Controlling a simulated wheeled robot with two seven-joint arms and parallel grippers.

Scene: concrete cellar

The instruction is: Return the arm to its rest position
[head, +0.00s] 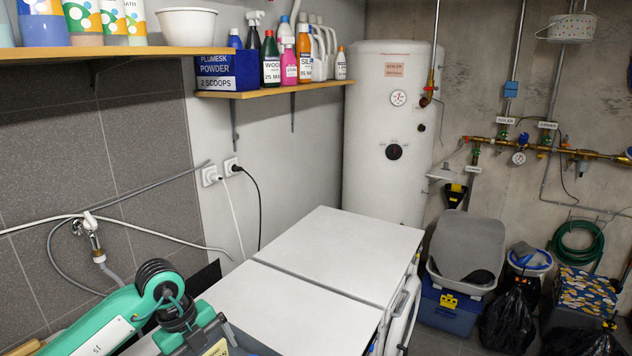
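What the grippers hold, if anything, is hidden from this camera. At the lower left, a green and black jointed shape comes in from the picture's edge and covers part of the near white machine top (275,312). The far white machine top (345,250) is bare.
A shelf (268,90) with bottles and a blue powder box (228,70) juts from the wall. Another shelf (100,52) hangs at upper left. A boiler (392,135) stands behind. Bins and black bags (508,318) crowd the right floor.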

